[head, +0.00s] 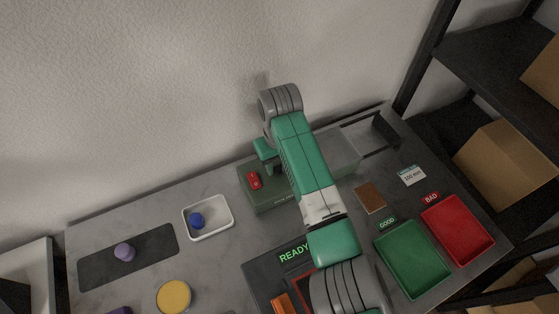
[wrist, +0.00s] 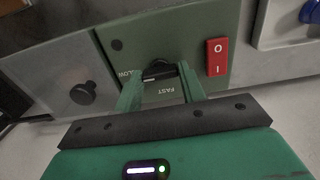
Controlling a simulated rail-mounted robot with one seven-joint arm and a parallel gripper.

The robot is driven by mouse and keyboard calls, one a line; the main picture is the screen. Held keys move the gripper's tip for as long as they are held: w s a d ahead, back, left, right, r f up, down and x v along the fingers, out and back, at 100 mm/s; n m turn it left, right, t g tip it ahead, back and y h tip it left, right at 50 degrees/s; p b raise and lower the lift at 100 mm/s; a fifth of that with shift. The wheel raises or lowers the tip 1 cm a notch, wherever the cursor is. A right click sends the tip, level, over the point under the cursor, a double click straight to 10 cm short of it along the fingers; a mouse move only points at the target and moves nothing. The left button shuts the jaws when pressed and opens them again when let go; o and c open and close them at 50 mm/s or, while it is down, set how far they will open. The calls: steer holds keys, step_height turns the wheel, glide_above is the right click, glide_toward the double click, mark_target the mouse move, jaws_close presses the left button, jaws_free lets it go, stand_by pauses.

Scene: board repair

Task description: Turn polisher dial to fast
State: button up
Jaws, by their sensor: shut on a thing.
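The polisher is a green box (head: 262,200) at the back of the bench in the head view; its panel (wrist: 205,22) fills the upper middle of the wrist view. A black dial (wrist: 158,68) sits on the panel between SLOW, partly covered at the left, and FAST, below it. My gripper (wrist: 158,76) is shut on the dial, one finger on each side. Which way the dial points is hard to tell. In the head view, my arm hides the dial. A red O/I switch (wrist: 217,57) is to its right; it also shows in the head view (head: 254,180).
A black knob (wrist: 83,92) is on a grey part left of the panel. A white tray (head: 231,226) with a blue ball (head: 196,220) stands left of the polisher. A green bin (head: 412,262) and a red bin (head: 458,228) are at the right.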

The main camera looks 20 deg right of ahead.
steer(key=shift+r, duration=0.1)
steer(key=n+p, duration=0.3)
steer(key=shift+r+p, duration=0.2)
steer(key=shift+p, duration=0.1)
steer(key=n+p, duration=0.3)
steer(key=n, duration=0.2)
steer(key=shift+f, duration=0.15)
steer(key=n+p, duration=0.1)
steer(key=n, duration=0.4)
steer(key=shift+p, duration=0.3)
steer(key=n, duration=0.4)
steer(key=shift+f+n+p, duration=0.1)
steer(key=shift+n+p, duration=0.2)
steer(key=o, duration=1)
